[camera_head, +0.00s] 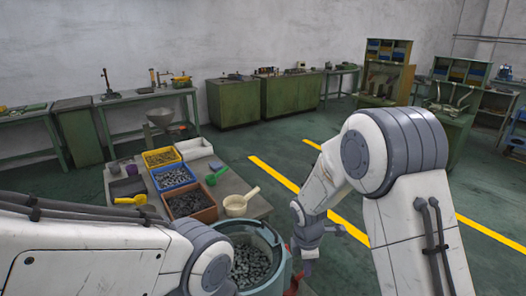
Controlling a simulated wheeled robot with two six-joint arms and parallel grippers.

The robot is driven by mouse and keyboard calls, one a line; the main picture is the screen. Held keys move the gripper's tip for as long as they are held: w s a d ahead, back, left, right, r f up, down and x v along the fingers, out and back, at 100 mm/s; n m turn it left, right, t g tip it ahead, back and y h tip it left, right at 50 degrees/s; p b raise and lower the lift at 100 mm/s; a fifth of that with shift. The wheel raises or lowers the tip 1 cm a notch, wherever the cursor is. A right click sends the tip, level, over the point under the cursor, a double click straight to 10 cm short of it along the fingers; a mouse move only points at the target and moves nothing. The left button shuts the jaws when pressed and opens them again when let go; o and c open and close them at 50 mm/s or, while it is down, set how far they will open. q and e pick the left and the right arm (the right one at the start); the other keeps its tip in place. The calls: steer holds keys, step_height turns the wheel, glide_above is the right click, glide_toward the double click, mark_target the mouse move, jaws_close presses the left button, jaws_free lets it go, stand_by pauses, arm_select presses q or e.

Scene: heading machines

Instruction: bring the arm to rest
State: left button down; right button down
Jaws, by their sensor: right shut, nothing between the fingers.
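My right arm (385,150) comes in from the right, bends at a large white and grey joint and reaches down. My right gripper (306,268) points down beside the right rim of a round teal tub (279,246). It is shut and holds nothing. The tub holds dark grey metal parts. My left arm (100,255) crosses the lower left and covers part of the tub. My left gripper is outside the picture.
A grey table (236,184) carries yellow, blue and orange-brown bins of small parts, a cream scoop (238,203) and a green scoop (218,176). Green cabinets (233,103) and benches line the wall. Yellow-striped floor right of the table is free.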

steer(key=s+a+r+m, duration=0.2)
steer(key=s+r+m, duration=0.1)
steer(key=s, duration=0.5)
steer(key=s+a+r+m+y+b, duration=0.1)
steer(key=s+a+r+m, duration=0.2)
steer(key=s, duration=0.6)
steer(key=s+a+r+m+g+y+b, duration=0.1)
steer(key=s+a+r+m, duration=0.1)
steer(key=s+r+m, duration=0.3)
steer(key=s, duration=0.4)
steer(key=shift+a+r, duration=0.35)
steer(key=shift+a, duration=0.05)
steer(key=shift+d, duration=0.1)
